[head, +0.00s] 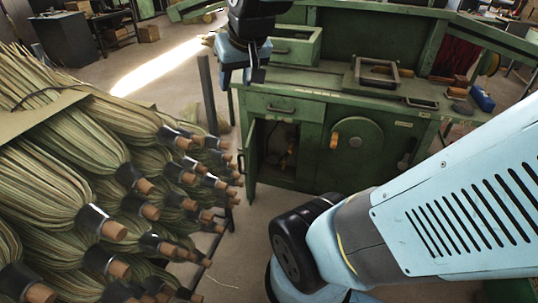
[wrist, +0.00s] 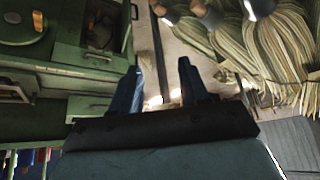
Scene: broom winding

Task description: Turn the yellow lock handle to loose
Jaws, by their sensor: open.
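A small yellow-orange handle (head: 335,140) sits at the left side of a round green disc (head: 357,141) on the front of the green workbench. It looks like the lock handle, but I cannot be sure. In the wrist view a yellowish handle (wrist: 38,21) shows on the disc at the upper left. My gripper (head: 242,76) is open and empty in the head view, above and left of the disc, near the bench's left end. Its two fingers stand apart in the wrist view (wrist: 162,84), with nothing between them. The gripper is well apart from the handle.
Several straw brooms (head: 90,170) are stacked at the left. The green workbench (head: 300,85) has an open lower cabinet door (head: 249,158), a drawer (head: 284,107) and a metal frame (head: 377,72) on top. A blue object (head: 482,98) lies at its right. Floor (head: 245,250) shows between brooms and bench.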

